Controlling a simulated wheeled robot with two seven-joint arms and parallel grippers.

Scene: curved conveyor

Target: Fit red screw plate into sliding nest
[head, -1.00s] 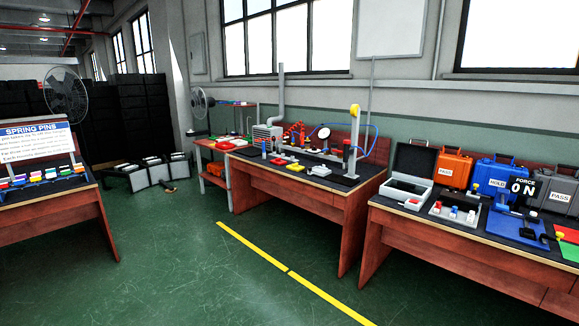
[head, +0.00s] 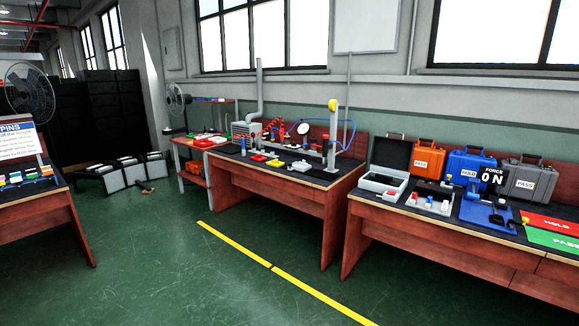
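A small red piece (head: 257,157) lies near the front left of the middle workbench (head: 268,182). It may be the red screw plate, but it is too small to be sure. A yellow piece (head: 275,163) is to its right, and a pale grey fixture (head: 301,166) stands further right. I cannot tell whether that fixture is the sliding nest. A press-like stand with a yellow top (head: 332,105) and a round white gauge (head: 303,128) are at the back. Neither of my grippers is in view.
A right-hand bench (head: 440,232) carries orange (head: 428,160), blue and grey cases, and red and green mats. A left bench (head: 45,210) has small coloured parts. Fans stand at the left. Open green floor with a yellow line (head: 270,265) lies in front.

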